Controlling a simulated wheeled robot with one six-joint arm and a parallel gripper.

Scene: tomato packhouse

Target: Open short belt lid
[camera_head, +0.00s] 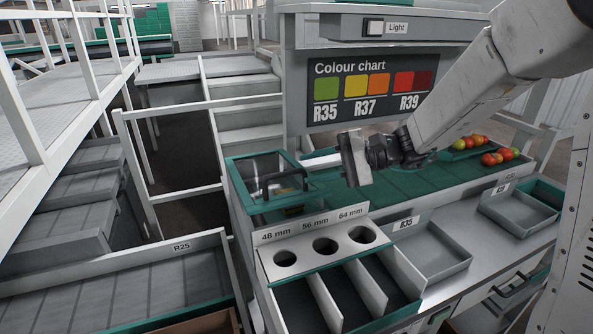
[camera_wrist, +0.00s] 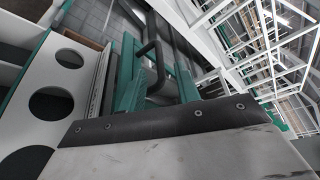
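The short belt lid (camera_head: 287,206) is a green-framed, clear-looking cover on the box at the near left end of the green belt (camera_head: 400,186). It appears to lie down on the box. Its black arched handle (camera_head: 284,176) stands up from it. My gripper (camera_head: 357,158) is in the air to the right of the handle, apart from it. The wrist view shows the handle (camera_wrist: 156,62) and green frame (camera_wrist: 128,75) beyond a large pale gripper part with a dark, bolted edge. Neither view shows the gap between the fingers.
A white sizing panel (camera_head: 305,245) with three holes stands in front of the lid, above open bins. Several tomatoes (camera_head: 490,159) lie at the belt's far right. Grey trays (camera_head: 440,268) sit on the bench. A colour chart (camera_head: 370,90) stands behind; a white railing (camera_head: 150,190) is at left.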

